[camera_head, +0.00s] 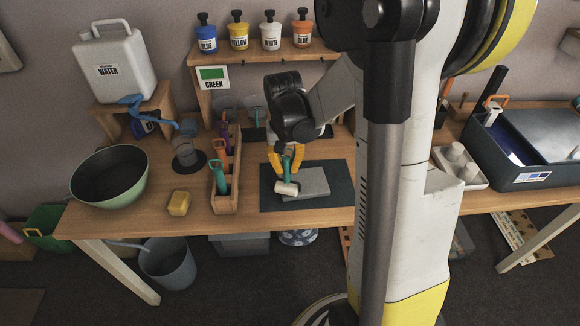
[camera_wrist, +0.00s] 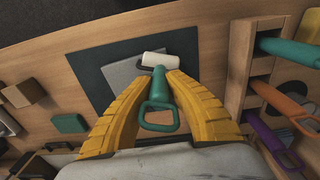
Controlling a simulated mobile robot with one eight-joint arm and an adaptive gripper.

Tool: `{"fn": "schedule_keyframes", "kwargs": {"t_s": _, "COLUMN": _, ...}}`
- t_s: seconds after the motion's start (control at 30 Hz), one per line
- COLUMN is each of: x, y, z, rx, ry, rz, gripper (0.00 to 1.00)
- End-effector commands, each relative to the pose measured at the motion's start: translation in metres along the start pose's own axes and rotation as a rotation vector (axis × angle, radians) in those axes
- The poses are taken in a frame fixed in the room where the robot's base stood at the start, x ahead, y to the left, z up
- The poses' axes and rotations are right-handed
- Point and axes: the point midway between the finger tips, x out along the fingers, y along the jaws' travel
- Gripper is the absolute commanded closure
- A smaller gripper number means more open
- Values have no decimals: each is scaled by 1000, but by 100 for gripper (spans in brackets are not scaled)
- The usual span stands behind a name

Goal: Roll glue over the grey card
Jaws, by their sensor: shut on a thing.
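The grey card (camera_head: 310,182) lies on a dark mat (camera_head: 341,189) on the wooden table. In the wrist view the card (camera_wrist: 120,76) is partly hidden by my gripper and the roller. My gripper (camera_head: 286,160) is shut on the teal handle of a glue roller (camera_head: 287,187). In the wrist view the yellow fingers hold the teal handle (camera_wrist: 158,90) from both sides. The roller's pale cylinder (camera_wrist: 160,61) is at the card's edge, over or on the mat; I cannot tell whether it touches.
A wooden rack (camera_head: 228,178) with several coloured-handled tools stands left of the mat. A yellow sponge (camera_head: 179,203), a green bowl (camera_head: 110,178) and a grey cup (camera_head: 184,152) are further left. Paint jars (camera_head: 270,36) stand on a back shelf. A white tray (camera_head: 461,169) is to the right.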

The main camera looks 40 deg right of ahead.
Motion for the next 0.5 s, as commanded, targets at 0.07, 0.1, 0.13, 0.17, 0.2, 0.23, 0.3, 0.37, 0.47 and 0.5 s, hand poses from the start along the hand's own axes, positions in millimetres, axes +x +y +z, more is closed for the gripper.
{"fn": "schedule_keyframes", "kwargs": {"t_s": 0.07, "x": 0, "y": 0, "z": 0, "rx": 0, "ry": 0, "rz": 0, "gripper": 100}}
{"fn": "schedule_keyframes", "kwargs": {"t_s": 0.1, "x": 0, "y": 0, "z": 0, "rx": 0, "ry": 0, "rz": 0, "gripper": 100}}
{"fn": "schedule_keyframes", "kwargs": {"t_s": 0.13, "x": 0, "y": 0, "z": 0, "rx": 0, "ry": 0, "rz": 0, "gripper": 100}}
{"fn": "schedule_keyframes", "kwargs": {"t_s": 0.17, "x": 0, "y": 0, "z": 0, "rx": 0, "ry": 0, "rz": 0, "gripper": 100}}
{"fn": "schedule_keyframes", "kwargs": {"t_s": 0.2, "x": 0, "y": 1, "z": 0, "rx": 0, "ry": 0, "rz": 0, "gripper": 100}}
{"fn": "schedule_keyframes", "kwargs": {"t_s": 0.23, "x": 0, "y": 2, "z": 0, "rx": 0, "ry": 0, "rz": 0, "gripper": 100}}
{"fn": "schedule_keyframes", "kwargs": {"t_s": 0.3, "x": 0, "y": 4, "z": 0, "rx": 0, "ry": 0, "rz": 0, "gripper": 100}}
{"fn": "schedule_keyframes", "kwargs": {"t_s": 0.37, "x": 0, "y": 7, "z": -1, "rx": 0, "ry": 0, "rz": 0, "gripper": 100}}
{"fn": "schedule_keyframes", "kwargs": {"t_s": 0.47, "x": 1, "y": 14, "z": -1, "rx": 2, "ry": 0, "rz": 0, "gripper": 100}}
{"fn": "schedule_keyframes", "kwargs": {"t_s": 0.5, "x": 1, "y": 17, "z": -2, "rx": 2, "ry": 0, "rz": 0, "gripper": 100}}
